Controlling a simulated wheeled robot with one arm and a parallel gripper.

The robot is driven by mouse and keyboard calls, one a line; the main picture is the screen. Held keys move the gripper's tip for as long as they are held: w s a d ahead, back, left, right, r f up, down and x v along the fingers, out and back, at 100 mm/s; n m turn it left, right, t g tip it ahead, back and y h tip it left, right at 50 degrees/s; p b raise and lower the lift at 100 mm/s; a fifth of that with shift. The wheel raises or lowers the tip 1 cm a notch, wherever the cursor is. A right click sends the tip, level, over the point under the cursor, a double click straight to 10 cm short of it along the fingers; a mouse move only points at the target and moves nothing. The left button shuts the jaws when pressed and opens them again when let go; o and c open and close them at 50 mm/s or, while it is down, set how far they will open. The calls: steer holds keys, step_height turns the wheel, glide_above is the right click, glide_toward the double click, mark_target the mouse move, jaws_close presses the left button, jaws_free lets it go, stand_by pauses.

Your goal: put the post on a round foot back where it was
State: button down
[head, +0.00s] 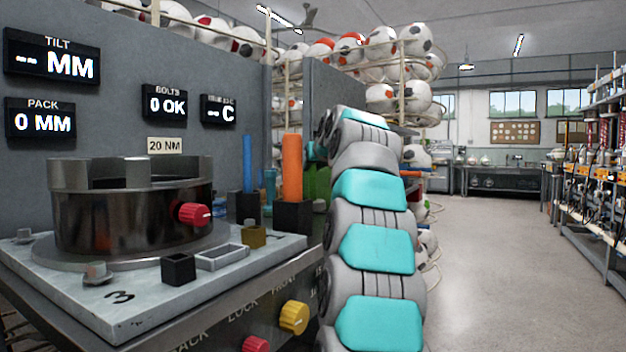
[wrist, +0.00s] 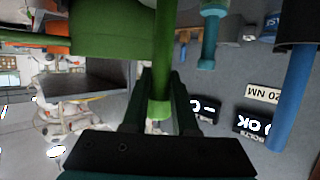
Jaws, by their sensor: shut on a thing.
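My gripper (wrist: 160,82) shows in the wrist view with its two dark fingers on either side of a slim green post (wrist: 163,55). It is shut on this post. One end of the post, with a lighter green band, lies between the fingers. The other end runs out of the top of the wrist view, so I see no round foot there. In the head view my own arm hides the gripper and the post.
A green block (wrist: 112,30) and a teal post (wrist: 209,35) are close to the held post. An orange post (head: 292,168) and a blue post (head: 247,163) stand in black blocks by the grey panel. The metal press drum (head: 130,210) is at left. The floor (head: 490,265) at right is clear.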

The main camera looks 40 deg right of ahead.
mark_target(314, 177)
steer(key=shift+f, duration=1.5)
steer(key=shift+f+b, duration=0.1)
steer(key=shift+b, duration=0.2)
steer(key=shift+f, duration=0.15)
steer(key=c, duration=0.7)
jaws_free()
steer(key=shift+r, duration=0.25)
steer(key=v, duration=1.2)
steer(key=shift+f, duration=0.1)
